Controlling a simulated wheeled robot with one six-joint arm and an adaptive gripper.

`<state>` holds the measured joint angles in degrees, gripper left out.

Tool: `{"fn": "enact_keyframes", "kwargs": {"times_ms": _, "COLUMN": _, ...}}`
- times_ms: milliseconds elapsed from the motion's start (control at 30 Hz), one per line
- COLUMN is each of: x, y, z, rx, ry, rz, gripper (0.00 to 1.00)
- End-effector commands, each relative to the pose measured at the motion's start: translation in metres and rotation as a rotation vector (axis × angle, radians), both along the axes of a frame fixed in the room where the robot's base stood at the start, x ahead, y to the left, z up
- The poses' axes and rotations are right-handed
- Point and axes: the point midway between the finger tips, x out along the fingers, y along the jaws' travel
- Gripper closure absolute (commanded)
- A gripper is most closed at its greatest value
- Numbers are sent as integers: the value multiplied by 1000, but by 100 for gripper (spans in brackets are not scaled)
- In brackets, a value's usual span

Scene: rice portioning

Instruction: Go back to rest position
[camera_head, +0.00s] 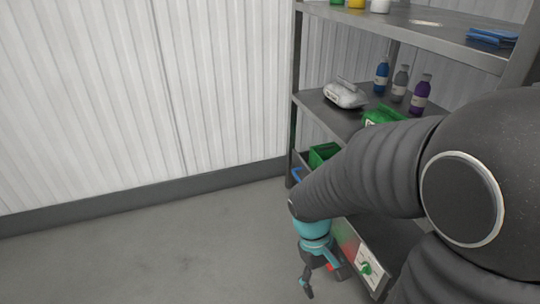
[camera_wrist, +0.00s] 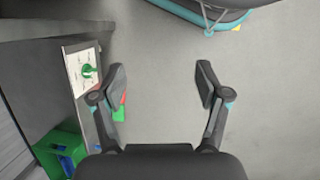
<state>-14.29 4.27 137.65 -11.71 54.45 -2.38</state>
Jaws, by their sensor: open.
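My gripper (camera_head: 322,280) hangs low at the end of my arm in the head view, beside the front of a metal shelf unit. In the wrist view the two fingers of my gripper (camera_wrist: 160,88) stand wide apart, with bare grey floor between them. It is open and holds nothing. My arm covers much of the right side of the head view and hides part of the shelves.
The shelf (camera_head: 440,32) bears bottles (camera_head: 420,96), a white packet (camera_head: 345,93) and a blue cloth (camera_head: 492,37). Floor (camera_head: 150,250) at left is clear.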

Motion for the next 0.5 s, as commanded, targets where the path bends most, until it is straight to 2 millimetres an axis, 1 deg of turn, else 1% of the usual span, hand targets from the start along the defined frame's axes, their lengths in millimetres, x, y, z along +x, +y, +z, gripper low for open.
{"fn": "enact_keyframes", "kwargs": {"times_ms": 33, "x": 0, "y": 0, "z": 14, "rx": 26, "ry": -50, "rz": -40, "gripper": 25}}
{"fn": "enact_keyframes", "kwargs": {"times_ms": 267, "x": -5, "y": 2, "z": 65, "rx": 135, "ry": -240, "rz": -190, "gripper": 25}}
{"fn": "enact_keyframes", "kwargs": {"times_ms": 500, "x": -17, "y": -4, "z": 118, "rx": 231, "ry": -429, "rz": -286, "gripper": 25}}
